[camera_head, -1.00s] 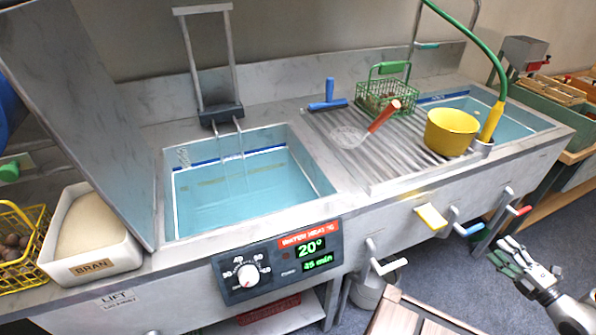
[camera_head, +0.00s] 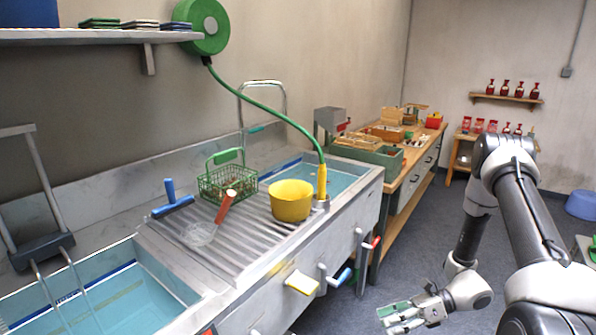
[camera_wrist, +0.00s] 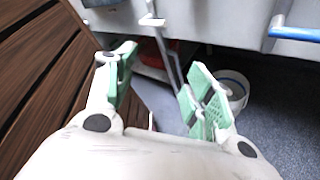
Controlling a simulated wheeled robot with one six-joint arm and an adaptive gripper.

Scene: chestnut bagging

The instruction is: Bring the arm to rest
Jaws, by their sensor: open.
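My gripper (camera_head: 398,318) is low at the bottom of the head view, in front of the sink unit and apart from it. My arm rises from it at the right and bends over at the elbow. In the wrist view the two green-padded fingers (camera_wrist: 158,95) stand apart with nothing between them. Beyond them are the floor and the front of the sink unit.
The steel sink unit (camera_head: 330,255) has levers along its front. A brown slatted wooden surface (camera_wrist: 35,75) lies left of my gripper, and a white bucket (camera_wrist: 236,88) stands beyond it. Open grey floor (camera_head: 420,235) lies right of the unit.

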